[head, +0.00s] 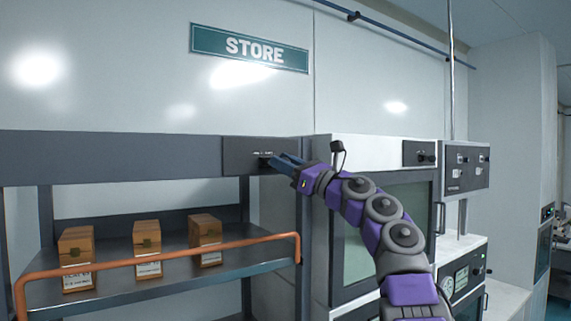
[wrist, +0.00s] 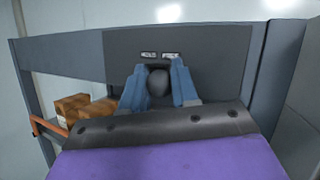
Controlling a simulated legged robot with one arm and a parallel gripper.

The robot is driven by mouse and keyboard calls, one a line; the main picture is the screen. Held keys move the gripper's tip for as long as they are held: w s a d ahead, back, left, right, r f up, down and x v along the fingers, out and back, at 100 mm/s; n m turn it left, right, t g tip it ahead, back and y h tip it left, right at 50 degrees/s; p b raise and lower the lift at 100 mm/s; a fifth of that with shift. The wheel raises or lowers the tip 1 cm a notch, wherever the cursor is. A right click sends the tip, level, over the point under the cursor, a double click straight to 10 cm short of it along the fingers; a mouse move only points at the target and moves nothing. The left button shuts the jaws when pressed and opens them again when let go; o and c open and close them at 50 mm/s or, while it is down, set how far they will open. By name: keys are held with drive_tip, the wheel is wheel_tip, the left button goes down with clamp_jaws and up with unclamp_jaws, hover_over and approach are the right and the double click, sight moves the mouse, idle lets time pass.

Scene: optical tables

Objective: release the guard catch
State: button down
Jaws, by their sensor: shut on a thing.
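The guard catch is a dark rounded knob (wrist: 157,82) on a dark panel (head: 238,157) at the right end of the shelf's top beam. Two small white labels (wrist: 160,55) sit above the knob in the wrist view; their print is too small to read. My gripper (head: 272,161) reaches the panel from the right, and its blue fingers are shut on the knob, one on each side, in the wrist view (wrist: 158,88). In the head view the fingers hide most of the knob. An orange guard bar (head: 170,257) runs across the front of the shelf.
Several brown boxes (head: 147,245) stand on the shelf (head: 110,277) behind the bar. A cabinet with a glass door (head: 362,235) stands right of the shelf, close behind my arm. A STORE sign (head: 249,48) hangs on the wall above.

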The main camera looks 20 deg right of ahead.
drive_tip(key=shift+r, duration=0.1)
drive_tip(key=c, duration=1.3)
unclamp_jaws()
drive_tip(key=o, duration=0.4)
drive_tip(key=shift+w+d, duration=0.1)
drive_tip(key=shift+w, duration=0.25)
drive_tip(key=shift+s+d, duration=0.1)
drive_tip(key=shift+s, duration=0.2)
drive_tip(key=shift+s+d+f+b, duration=0.3)
drive_tip(key=shift+f+b, duration=0.15)
drive_tip(key=shift+b, duration=0.2)
drive_tip(key=b+v, duration=1)
drive_tip(key=v, duration=0.6)
drive_tip(key=shift+d, duration=0.15)
drive_tip(key=shift+r, duration=0.1)
